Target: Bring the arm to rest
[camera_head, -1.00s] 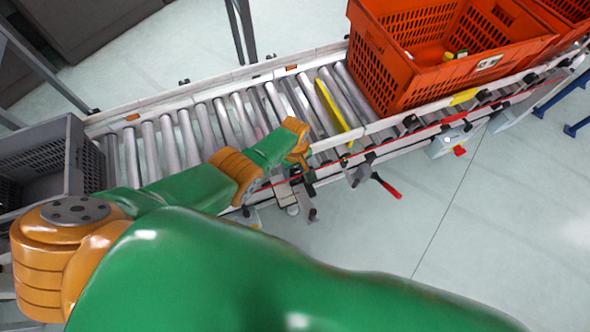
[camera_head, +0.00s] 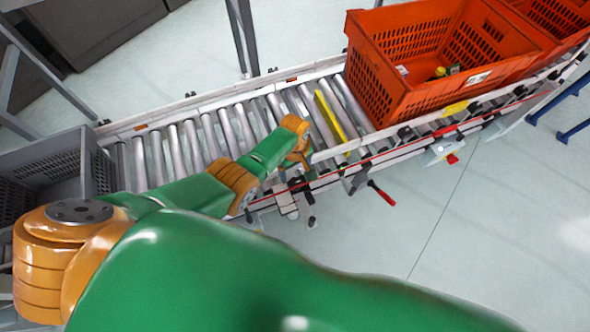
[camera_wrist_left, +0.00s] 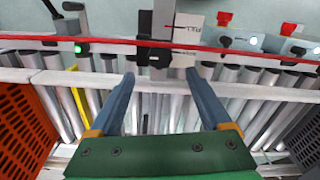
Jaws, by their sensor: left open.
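My left arm, green and orange, comes in from the left in the head view and reaches over the roller conveyor (camera_head: 190,140). Its wrist end is above the conveyor's near rail; the fingers are mostly hidden in that view. In the left wrist view my left gripper (camera_wrist_left: 165,82) has two blue-grey fingers spread wide apart, with nothing between them. The fingers point toward the conveyor's rail and the red line along it. My right gripper is not in either view.
An orange tote (camera_head: 400,92) stands on the conveyor at the right, with small items inside. A second orange tote (camera_head: 560,18) is behind it. A grey crate (camera_head: 92,165) is at the left end. A yellow bar (camera_head: 329,115) crosses the rollers. Clear floor lies in front.

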